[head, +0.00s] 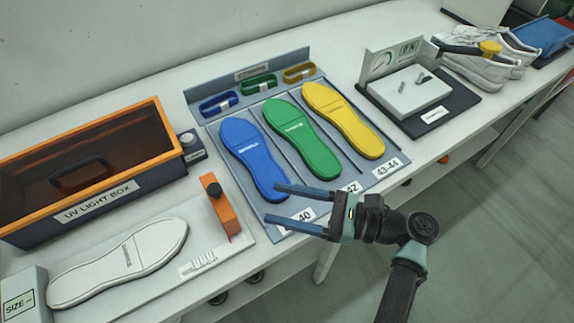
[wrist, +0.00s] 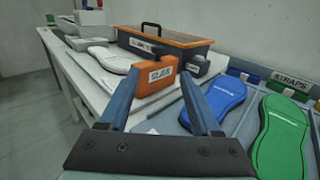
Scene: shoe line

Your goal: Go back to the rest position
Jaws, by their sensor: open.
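My gripper (head: 290,206) is open and empty. In the head view it hangs over the front edge of the insole tray (head: 292,232), near the lower end of the blue insole (head: 252,158). In the wrist view its two blue fingers (wrist: 158,100) are spread apart, with nothing between them. An orange block with a label (wrist: 158,77) shows beyond the fingers. The blue insole (wrist: 213,100) lies to the right of the fingers in that view, and the green insole (wrist: 282,138) is farther right.
The UV light box (head: 95,205) stands at the left with its lid down. A white insole (head: 120,262) lies on a plate before it. The yellow insole (head: 342,120) lies in the tray. A gauge device (head: 415,95) and white shoes (head: 485,65) stand right. The floor in front is clear.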

